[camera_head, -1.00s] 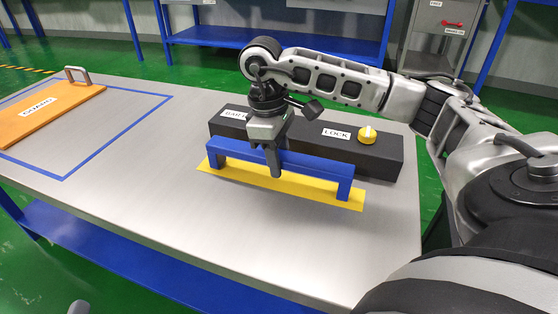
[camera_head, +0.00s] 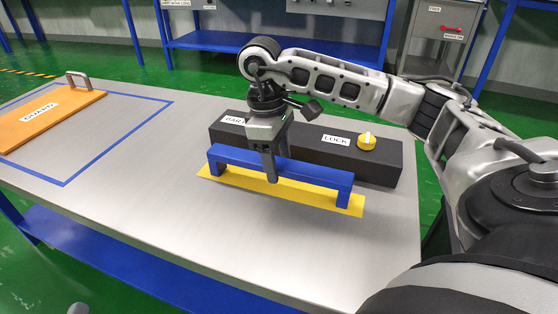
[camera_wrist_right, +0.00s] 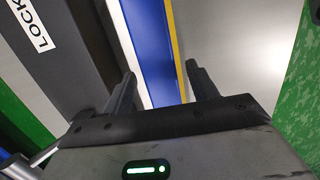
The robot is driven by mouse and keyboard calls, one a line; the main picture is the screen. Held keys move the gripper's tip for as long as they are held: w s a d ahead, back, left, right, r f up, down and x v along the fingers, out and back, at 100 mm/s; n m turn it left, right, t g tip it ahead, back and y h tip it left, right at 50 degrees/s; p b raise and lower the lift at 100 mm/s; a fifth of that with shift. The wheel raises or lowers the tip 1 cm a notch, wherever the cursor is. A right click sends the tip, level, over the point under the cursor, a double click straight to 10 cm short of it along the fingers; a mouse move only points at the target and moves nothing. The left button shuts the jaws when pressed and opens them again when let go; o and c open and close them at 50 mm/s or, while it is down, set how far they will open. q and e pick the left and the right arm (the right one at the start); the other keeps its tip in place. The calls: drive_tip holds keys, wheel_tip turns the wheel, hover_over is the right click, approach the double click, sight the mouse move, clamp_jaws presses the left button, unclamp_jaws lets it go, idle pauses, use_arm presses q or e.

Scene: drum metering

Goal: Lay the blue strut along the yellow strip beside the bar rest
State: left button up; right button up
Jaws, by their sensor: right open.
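The blue strut (camera_head: 315,171), a long bar with a leg at each end, stands upright along the yellow strip (camera_head: 240,182), in front of the black bar rest (camera_head: 385,165). Its legs appear to rest on the strip. My right gripper (camera_head: 274,163) is open, with one finger on each side of the strut's middle. In the right wrist view, the strut (camera_wrist_right: 150,45) passes between the spread fingers (camera_wrist_right: 162,82), with gaps at both sides. The gripper hides part of the strut and the rest's label.
A yellow knob (camera_head: 367,141) sits on the bar rest beside the LOCK label (camera_head: 336,139). An orange guard panel (camera_head: 40,122) with a handle lies within a blue outline at the left. The steel table (camera_head: 160,215) is clear in front of the strip.

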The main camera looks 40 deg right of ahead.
use_arm(q)
drive_tip(key=y+p, duration=0.1)
drive_tip(key=a+f+m+g+p, duration=0.1)
drive_tip(key=p, duration=0.1)
drive_tip(key=f+y+p, duration=0.1)
drive_tip(key=p, duration=0.1)
drive_tip(key=shift+s+a+f+m+y, duration=0.25)
drive_tip(key=shift+s+m+y, duration=0.05)
use_arm(e)
wheel_tip(320, 180, up, 11)
drive_tip(key=w, duration=0.1)
drive_tip(key=shift+w+a+f, duration=0.2)
drive_tip(key=shift+w+a, duration=0.05)
drive_tip(key=shift+a, duration=0.15)
use_arm(q)
drive_tip(key=shift+g, duration=0.3)
